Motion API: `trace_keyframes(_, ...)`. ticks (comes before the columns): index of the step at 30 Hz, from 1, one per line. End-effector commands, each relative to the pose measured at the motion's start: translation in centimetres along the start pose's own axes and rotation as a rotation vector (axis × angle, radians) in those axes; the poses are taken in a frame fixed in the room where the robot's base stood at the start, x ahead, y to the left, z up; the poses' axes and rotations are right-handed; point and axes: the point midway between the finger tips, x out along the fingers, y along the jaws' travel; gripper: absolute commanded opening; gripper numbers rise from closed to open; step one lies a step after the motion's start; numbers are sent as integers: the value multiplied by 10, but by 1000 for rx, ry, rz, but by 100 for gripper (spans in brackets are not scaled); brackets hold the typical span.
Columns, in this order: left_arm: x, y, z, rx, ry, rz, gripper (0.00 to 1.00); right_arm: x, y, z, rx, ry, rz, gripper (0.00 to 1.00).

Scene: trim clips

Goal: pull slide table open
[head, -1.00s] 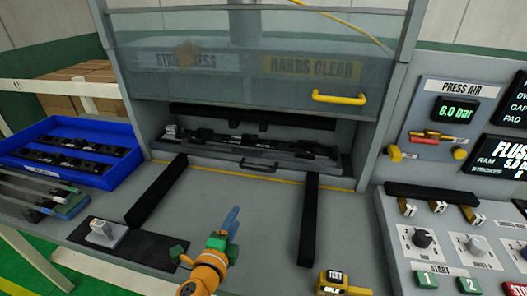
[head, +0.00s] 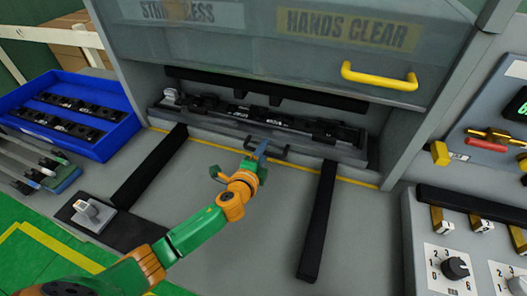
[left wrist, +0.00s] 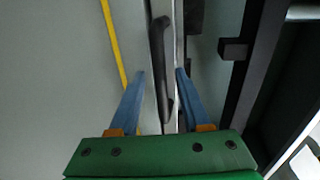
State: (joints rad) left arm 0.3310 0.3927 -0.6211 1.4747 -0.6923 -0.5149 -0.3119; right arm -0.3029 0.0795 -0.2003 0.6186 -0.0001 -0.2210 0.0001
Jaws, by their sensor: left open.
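The slide table (head: 330,152) is a grey tray with a dark bar-shaped handle (head: 282,153) on its front. It sits inside the press opening, its front near the yellow line. My left gripper (head: 262,148) reaches the handle from the front, and its fingers overlap the handle's left part. In the left wrist view, the handle (left wrist: 157,55) runs lengthwise between the two blue fingertips of the open gripper (left wrist: 160,73). A gap shows on each side; I see no clear contact. My right gripper is out of view.
Two black rails (head: 152,180) (head: 319,222) flank the clear grey bench area before the slide table. A raised clear guard with a yellow handle (head: 380,76) hangs above. A blue tray of dark parts (head: 118,138) stands left, and a control panel (head: 425,215) right.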

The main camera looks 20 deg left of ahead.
Motion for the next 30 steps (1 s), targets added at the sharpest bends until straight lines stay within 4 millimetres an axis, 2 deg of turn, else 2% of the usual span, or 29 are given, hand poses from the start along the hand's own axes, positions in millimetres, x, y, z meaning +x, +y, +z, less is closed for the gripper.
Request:
trace_keyframes(7, 2, 0, 0, 0, 0, 1, 47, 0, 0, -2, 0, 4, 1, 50)
trace_keyframes(8, 2, 0, 0, 0, 0, 1, 45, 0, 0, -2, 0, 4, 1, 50)
trace_keyframes(12, 2, 0, 0, 0, 0, 1, 7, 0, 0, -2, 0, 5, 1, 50)
trace_keyframes(13, 2, 0, 0, 0, 0, 0, 0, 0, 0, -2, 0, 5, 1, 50)
trace_keyframes(30, 2, 0, 0, 0, -1, 0, 0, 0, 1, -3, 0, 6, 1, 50)
